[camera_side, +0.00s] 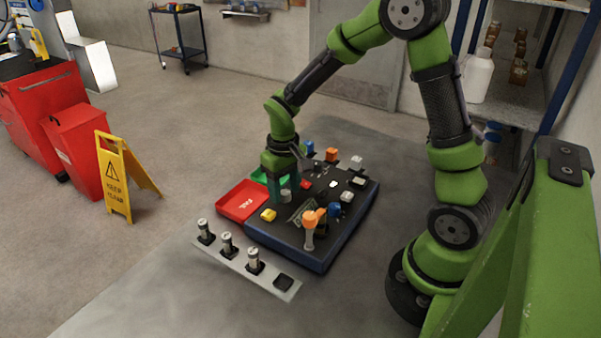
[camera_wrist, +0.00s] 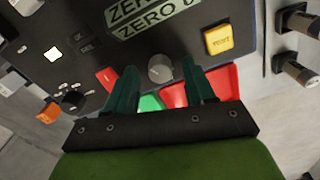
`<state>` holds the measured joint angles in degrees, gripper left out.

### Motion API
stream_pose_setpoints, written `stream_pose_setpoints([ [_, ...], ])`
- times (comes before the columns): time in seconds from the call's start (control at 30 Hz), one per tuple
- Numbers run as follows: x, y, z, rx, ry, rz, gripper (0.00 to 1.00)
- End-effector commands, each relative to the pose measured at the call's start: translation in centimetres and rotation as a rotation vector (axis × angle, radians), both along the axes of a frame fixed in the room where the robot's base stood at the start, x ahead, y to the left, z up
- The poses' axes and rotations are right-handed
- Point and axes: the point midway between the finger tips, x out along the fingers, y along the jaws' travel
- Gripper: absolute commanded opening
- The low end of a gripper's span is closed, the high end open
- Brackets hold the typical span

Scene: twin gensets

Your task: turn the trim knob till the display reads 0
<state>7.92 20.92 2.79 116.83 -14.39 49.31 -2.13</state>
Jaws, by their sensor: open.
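The trim knob (camera_wrist: 161,68) is a round grey knob with a light pointer mark on the dark panel. It appears between my two green fingertips in the wrist view, with gaps on both sides. My gripper (camera_wrist: 160,75) is open, and how far its tips reach down around the knob is unclear. In the side view my gripper (camera_side: 283,183) points down over the panel, close to the small grey knob (camera_side: 286,197). The greenish display (camera_wrist: 150,18) shows ZERO on two lines.
A yellow TEST button (camera_wrist: 219,39) sits right of the knob. Red and green trays (camera_side: 242,201) adjoin the panel. An orange-topped lever (camera_side: 310,228) stands near its front edge. Several cylinders stand on a grey strip (camera_side: 240,263). A yellow floor sign (camera_side: 116,178) stands farther left.

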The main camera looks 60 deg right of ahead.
Motion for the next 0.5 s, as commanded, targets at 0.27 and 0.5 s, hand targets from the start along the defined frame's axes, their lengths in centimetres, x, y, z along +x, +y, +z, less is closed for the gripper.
stream_pose_setpoints([
  [0.27, 0.2, 0.0, 4.3, -0.001, -0.009, 0.000, 0.54],
  [0.5, 0.2, 0.0, 10.3, -0.001, -0.009, 0.001, 0.54],
])
